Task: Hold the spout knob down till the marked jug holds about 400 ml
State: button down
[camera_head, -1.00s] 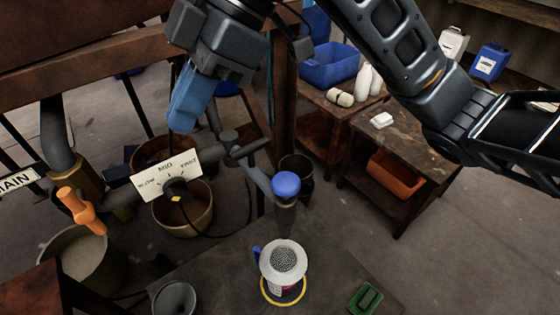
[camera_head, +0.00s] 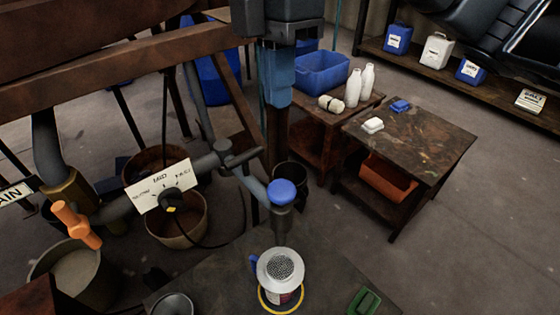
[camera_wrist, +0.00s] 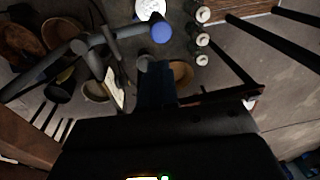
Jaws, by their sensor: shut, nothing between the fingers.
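The blue spout knob (camera_head: 282,192) sits on top of the grey spout. It also shows in the wrist view (camera_wrist: 162,32). Below the spout, the jug (camera_head: 280,270) stands within a yellow ring on the dark bench, with a speckled grey round top inside a white rim and a blue handle at its left. Its markings and liquid level cannot be read. No stream is visible. My gripper (camera_head: 278,104), with blue fingers, is shut and empty, pointing down. It appears above the knob in the head view, apart from it. In the wrist view its fingers (camera_wrist: 157,85) point toward the knob.
A SLOW/MID/FAST dial plate (camera_head: 160,187) and an orange-handled valve (camera_head: 77,225) are at the left. A grey horizontal bar (camera_head: 240,157) crosses the pipe just left of the knob. A green object (camera_head: 365,302) lies on the bench right of the jug. Side tables (camera_head: 420,140) stand behind.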

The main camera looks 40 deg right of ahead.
aim_at(281, 186)
jog(key=f, duration=0.4)
jog(key=s+f, duration=0.1)
jog(key=f, duration=0.9)
jog(key=shift+s+a+b, duration=0.25)
jog(key=shift+a+b, duration=0.15)
jog(key=shift+r, duration=0.1)
